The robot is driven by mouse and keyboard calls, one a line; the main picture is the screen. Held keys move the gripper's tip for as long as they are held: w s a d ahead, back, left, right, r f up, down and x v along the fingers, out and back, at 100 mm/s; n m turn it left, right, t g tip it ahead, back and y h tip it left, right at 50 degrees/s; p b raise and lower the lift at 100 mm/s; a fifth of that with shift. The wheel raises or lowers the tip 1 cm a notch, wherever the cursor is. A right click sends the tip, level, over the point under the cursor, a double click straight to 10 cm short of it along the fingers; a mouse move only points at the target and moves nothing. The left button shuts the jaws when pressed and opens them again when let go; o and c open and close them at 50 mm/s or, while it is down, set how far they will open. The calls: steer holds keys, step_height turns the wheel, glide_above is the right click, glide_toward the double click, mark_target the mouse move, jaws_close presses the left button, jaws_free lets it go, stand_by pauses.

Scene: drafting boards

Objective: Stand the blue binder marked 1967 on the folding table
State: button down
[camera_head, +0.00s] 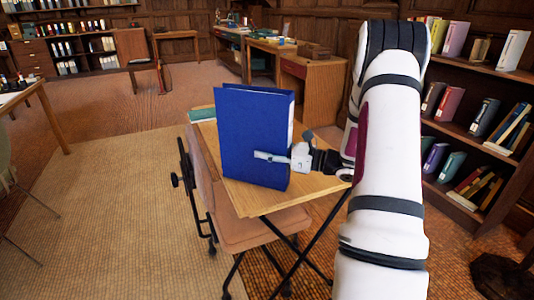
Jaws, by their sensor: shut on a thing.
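A blue binder (250,132) stands upright on the folding table (262,201), or just above it; I cannot tell whether its bottom edge touches the top. No 1967 marking shows on the sides facing the camera. My gripper (268,157) comes from the right and is shut on the binder's lower right edge. One finger lies across the blue cover; the other is hidden behind the binder. The folding table has a light wooden top and thin dark crossed legs.
A green item (202,115) lies at the table's back left corner. A chair with a tan seat (262,228) is against the table's left and front. A bookshelf (470,140) stands close at the right. A wooden desk (313,88) is behind. Open floor lies left.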

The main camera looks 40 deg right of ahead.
mark_target(289, 154)
stand_by(0.3)
steer(key=c, duration=0.9)
jaws_free()
steer(key=shift+c, duration=0.2)
steer(key=shift+r, duration=0.1)
steer(key=p+v, duration=0.2)
steer(key=v, duration=1)
steer(key=shift+s, duration=0.1)
